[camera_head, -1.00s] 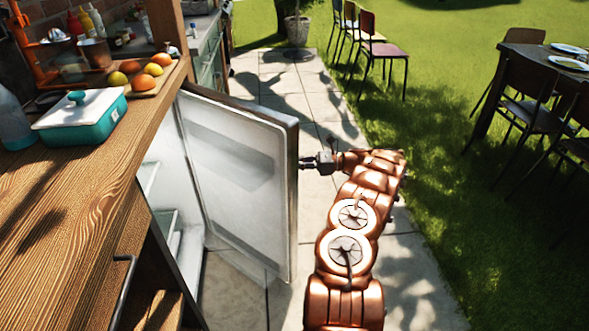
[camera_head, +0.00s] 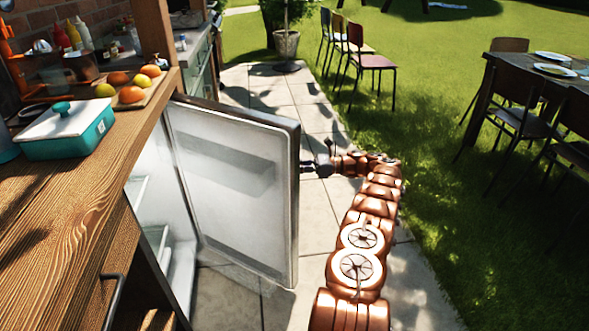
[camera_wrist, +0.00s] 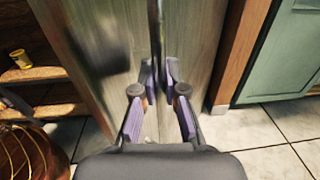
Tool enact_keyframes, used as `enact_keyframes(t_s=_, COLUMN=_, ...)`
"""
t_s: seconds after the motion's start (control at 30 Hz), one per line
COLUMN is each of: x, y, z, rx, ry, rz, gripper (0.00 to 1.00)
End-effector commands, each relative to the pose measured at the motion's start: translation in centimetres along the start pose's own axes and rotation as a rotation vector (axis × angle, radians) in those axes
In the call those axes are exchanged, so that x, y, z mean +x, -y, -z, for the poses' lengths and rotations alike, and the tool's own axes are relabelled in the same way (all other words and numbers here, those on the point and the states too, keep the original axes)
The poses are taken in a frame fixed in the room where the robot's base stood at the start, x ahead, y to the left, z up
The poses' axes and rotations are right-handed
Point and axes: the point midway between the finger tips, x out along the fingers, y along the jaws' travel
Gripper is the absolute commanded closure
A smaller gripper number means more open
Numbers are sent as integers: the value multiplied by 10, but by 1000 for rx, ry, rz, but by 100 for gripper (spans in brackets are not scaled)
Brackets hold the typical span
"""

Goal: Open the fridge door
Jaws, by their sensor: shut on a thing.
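The fridge door (camera_head: 232,180) stands wide open beneath the wooden counter, its pale inner panel facing the head camera. The fridge interior (camera_head: 160,215) shows behind it with shelves. My gripper (camera_head: 308,167) is at the outer face of the door, near its free edge. In the wrist view my gripper (camera_wrist: 160,100) has its two purple-padded fingers on either side of a vertical bar, the fridge handle (camera_wrist: 158,45), and is shut on it. The door's outer face (camera_wrist: 105,60) fills the middle of that view. In the head view the handle is mostly hidden behind the door's edge.
The counter (camera_head: 75,205) carries a teal dish (camera_head: 68,130) and a board of fruit (camera_head: 135,90). Paving (camera_head: 320,205) is clear beside the door. Chairs (camera_head: 370,60) stand on the grass, and a set table (camera_head: 550,65) is at the right.

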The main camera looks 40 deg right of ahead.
Motion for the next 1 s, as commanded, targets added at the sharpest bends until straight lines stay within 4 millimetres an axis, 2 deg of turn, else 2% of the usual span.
enact_keyframes(t_s=0.37, x=1, y=0, z=-1, rx=-2, ry=1, rz=-1, gripper=100)
enact_keyframes(t_s=0.4, x=1, y=0, z=-1, rx=-2, ry=1, rz=-1, gripper=85)
enact_keyframes(t_s=0.6, x=0, y=0, z=0, rx=-1, ry=1, rz=-1, gripper=64)
enact_keyframes(t_s=1.0, x=0, y=0, z=-2, rx=-1, ry=0, rz=-1, gripper=63)
